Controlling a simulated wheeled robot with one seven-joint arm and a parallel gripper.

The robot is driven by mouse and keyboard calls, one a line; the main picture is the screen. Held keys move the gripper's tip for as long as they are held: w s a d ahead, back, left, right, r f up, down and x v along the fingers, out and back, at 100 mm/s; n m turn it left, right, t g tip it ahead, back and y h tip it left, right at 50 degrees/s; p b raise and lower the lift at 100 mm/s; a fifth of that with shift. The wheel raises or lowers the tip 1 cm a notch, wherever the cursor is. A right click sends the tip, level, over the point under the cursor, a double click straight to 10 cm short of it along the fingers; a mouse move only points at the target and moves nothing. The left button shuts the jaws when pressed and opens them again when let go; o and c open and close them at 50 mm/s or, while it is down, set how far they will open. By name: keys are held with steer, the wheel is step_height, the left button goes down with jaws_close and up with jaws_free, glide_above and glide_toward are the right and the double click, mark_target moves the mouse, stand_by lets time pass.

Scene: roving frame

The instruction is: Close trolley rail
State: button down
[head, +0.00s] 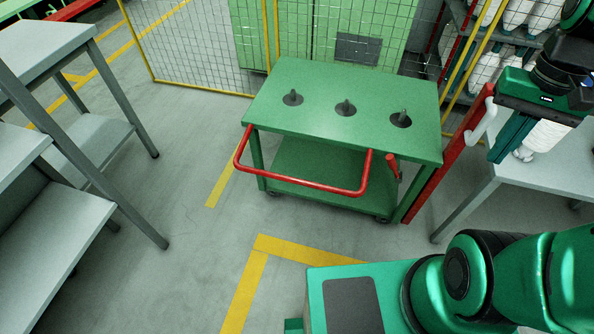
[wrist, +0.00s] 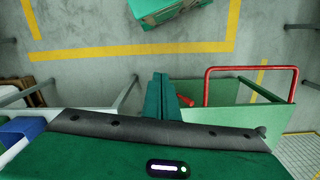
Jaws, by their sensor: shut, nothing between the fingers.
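The green trolley (head: 300,85) stands in the middle of the head view. Its red rail (head: 302,184) is a bent bar along the front edge. The rail's right end stands out in front of the trolley, apart from a short red stub (head: 392,166) near the right corner. My gripper (head: 500,153) is shut and empty, pointing down at the right, clear of the trolley. In the wrist view my gripper (wrist: 162,80) shows its closed fingers to the left of the rail (wrist: 250,69); they do not appear to touch it.
A red post (head: 447,160) and a grey table (head: 545,172) are at the right, near my gripper. Grey benches (head: 75,215) stand at the left, with mesh fencing behind. The floor in front is clear.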

steer(key=w+a+f+n+g, duration=0.1)
steer(key=w+a+f, duration=0.3)
steer(key=w, duration=0.5)
steer(key=w+a+f, duration=0.3)
steer(key=w+a, duration=0.2)
steer(key=w, duration=0.3)
steer(key=w+a+f+n+g, duration=0.1)
steer(key=w+a+f, duration=0.3)
steer(key=w, duration=0.5)
steer(key=w+a+f+g+y, duration=0.1)
steer(key=w+a+f, duration=0.2)
steer(key=a+f, duration=0.8)
steer(key=w+a+f+g+y, duration=0.15)
steer(key=w+a+f, duration=0.25)
steer(key=a+f, duration=0.65)
steer(key=s+a+f, duration=0.2)
steer(key=s+f, duration=0.4)
steer(key=s, duration=0.1)
steer(key=shift+h, duration=0.35)
steer(key=shift+r, duration=0.1)
